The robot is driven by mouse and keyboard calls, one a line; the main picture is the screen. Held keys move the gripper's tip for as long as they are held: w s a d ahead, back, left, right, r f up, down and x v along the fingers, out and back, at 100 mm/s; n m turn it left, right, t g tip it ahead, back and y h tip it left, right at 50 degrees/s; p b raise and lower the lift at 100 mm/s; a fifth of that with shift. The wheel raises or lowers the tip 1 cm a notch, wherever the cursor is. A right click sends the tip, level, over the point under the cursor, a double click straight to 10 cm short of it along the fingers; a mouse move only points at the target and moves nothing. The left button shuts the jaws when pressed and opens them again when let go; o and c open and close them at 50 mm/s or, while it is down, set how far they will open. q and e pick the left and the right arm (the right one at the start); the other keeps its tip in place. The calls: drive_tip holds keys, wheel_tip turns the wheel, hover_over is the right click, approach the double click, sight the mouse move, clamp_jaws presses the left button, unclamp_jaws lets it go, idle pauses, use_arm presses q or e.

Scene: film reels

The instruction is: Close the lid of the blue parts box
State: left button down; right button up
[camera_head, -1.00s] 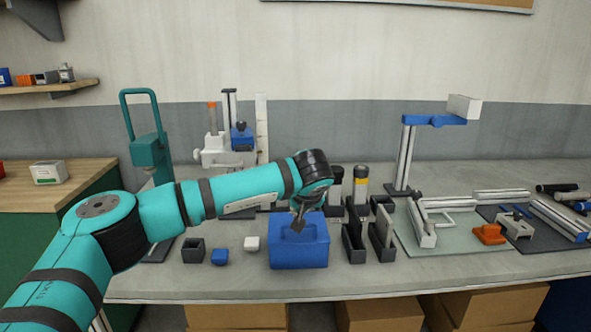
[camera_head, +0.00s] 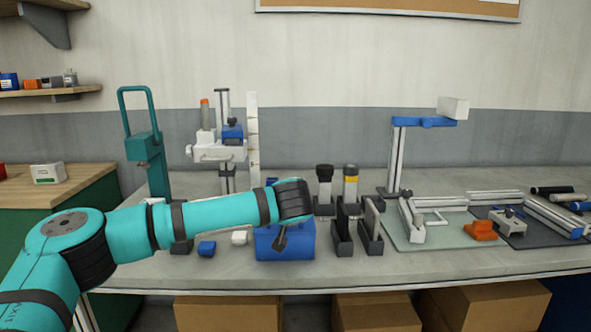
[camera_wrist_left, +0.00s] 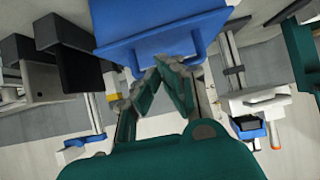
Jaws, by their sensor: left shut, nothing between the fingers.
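The blue parts box (camera_head: 297,247) stands near the front edge of the grey workbench, at the middle of the head view. My left wrist covers much of its top, so the lid's angle cannot be told there. In the left wrist view the blue box (camera_wrist_left: 150,22) fills the top, with a blue handle-like loop at its lower edge. My left gripper (camera_head: 280,243) points down in front of the box, shut and empty. In the left wrist view its fingertips (camera_wrist_left: 172,64) are close to the loop; contact cannot be told.
A green mat (camera_head: 440,238) with metal parts lies farther right. A teal press (camera_head: 143,146) stands at back left.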

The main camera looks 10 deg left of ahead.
drive_tip(key=shift+w+d+r+b, duration=0.15)
drive_tip(key=shift+w+r+b, duration=0.05)
drive_tip(key=shift+w, duration=0.2)
drive_tip(key=shift+w+d+r+b, duration=0.15)
drive_tip(key=shift+w+b, duration=0.05)
drive_tip(key=shift+w, duration=0.2)
